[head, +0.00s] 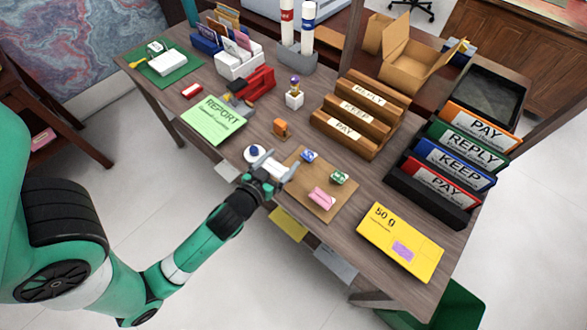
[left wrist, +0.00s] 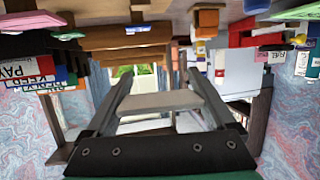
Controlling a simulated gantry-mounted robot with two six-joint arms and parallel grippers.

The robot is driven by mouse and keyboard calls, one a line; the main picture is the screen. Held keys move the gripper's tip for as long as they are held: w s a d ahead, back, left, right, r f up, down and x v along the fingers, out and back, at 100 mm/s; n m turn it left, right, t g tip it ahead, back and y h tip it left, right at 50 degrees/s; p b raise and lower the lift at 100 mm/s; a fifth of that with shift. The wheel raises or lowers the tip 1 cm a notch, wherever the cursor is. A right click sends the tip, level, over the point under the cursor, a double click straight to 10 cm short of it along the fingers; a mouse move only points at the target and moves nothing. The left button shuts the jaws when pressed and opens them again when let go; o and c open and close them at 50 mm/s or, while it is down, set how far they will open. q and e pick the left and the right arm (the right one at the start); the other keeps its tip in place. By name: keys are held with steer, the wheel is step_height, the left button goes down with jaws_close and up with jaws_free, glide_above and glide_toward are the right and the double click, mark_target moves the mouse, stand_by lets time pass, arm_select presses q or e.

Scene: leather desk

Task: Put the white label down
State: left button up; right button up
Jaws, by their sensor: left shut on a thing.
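My left gripper (head: 272,170) is over the front edge of the desk, at the near left corner of a brown board (head: 303,204). It is shut on the white label (left wrist: 160,102), a flat pale piece that shows between the two fingers in the left wrist view. In the head view the fingers partly hide the label. I cannot tell its exact height above the desk. My right gripper is in neither view.
Blue, green and pink pieces (head: 321,197) lie on the board. A white and blue round item (head: 254,152) sits just behind the gripper. A yellow 50 g envelope (head: 400,241) lies at the right, a green REPORT sheet (head: 214,120) at the left. Wooden PAY, KEEP, REPLY tiers (head: 345,137) stand behind.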

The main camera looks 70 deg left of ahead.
arm_select(q)
steer(key=w+f, duration=0.1)
steer(key=w+a+f+b, duration=0.1)
steer(key=f, duration=0.1)
steer(key=w+f+b, duration=0.1)
steer(key=f, duration=0.1)
steer(key=shift+w+a, duration=0.3)
steer(key=shift+w, duration=0.1)
steer(key=shift+w+a+f, duration=0.1)
steer(key=shift+w, duration=0.05)
steer(key=shift+w+a+f+b, duration=0.1)
steer(key=shift+w+f+b, duration=0.1)
steer(key=shift+f+b, duration=0.75)
steer(key=shift+w+f+b, duration=0.2)
steer(key=shift+f+b, duration=0.45)
steer(key=shift+f, duration=0.45)
steer(key=o, duration=1)
steer(key=shift+r, duration=0.1)
steer(key=p+v, duration=0.1)
steer(key=v, duration=1)
steer(key=shift+s+r, duration=0.1)
steer(key=shift+s, duration=0.2)
